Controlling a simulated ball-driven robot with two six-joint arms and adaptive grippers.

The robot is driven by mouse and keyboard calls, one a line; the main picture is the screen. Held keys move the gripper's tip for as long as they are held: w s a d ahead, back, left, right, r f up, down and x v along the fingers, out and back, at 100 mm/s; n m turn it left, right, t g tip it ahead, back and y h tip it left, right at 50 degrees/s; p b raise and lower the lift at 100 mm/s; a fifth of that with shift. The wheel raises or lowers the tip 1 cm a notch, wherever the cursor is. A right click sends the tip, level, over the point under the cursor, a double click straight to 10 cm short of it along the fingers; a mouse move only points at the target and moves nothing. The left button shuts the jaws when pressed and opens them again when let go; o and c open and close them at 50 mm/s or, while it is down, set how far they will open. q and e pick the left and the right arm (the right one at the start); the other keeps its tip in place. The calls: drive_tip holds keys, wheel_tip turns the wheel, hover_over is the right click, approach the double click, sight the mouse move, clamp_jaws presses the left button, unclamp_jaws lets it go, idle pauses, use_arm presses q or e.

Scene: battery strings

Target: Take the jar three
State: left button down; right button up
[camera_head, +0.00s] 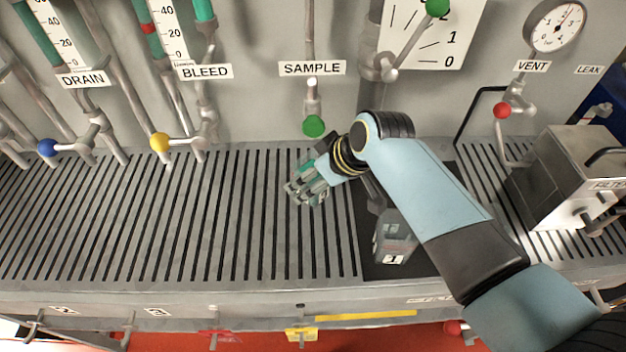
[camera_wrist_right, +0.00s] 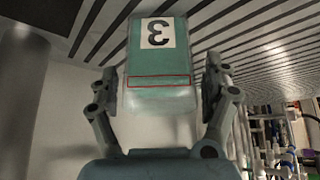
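Jar three shows in the right wrist view (camera_wrist_right: 160,72), with a black 3 on a white label, green contents and a red line. My right gripper (camera_wrist_right: 160,90) has one finger on each side of it. A narrow gap seems to show at each finger, so the gripper looks open around the jar. In the head view, my right gripper (camera_head: 308,187) is over the slatted bench below the SAMPLE sign, with green of the jar between its fingers. Whether the jar touches the slats is hidden. My left gripper is out of view.
A grey jar labelled 1 (camera_head: 395,238) stands on a dark mat (camera_head: 372,262), beside my right forearm. A green-knobbed SAMPLE valve (camera_head: 314,125) hangs just behind the gripper. A metal box (camera_head: 570,180) stands at right. The slatted bench (camera_head: 150,220) is clear at left.

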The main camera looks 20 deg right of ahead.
drive_tip(key=c, duration=1.1)
drive_tip(key=shift+c, duration=1)
drive_tip(key=shift+r, duration=0.15)
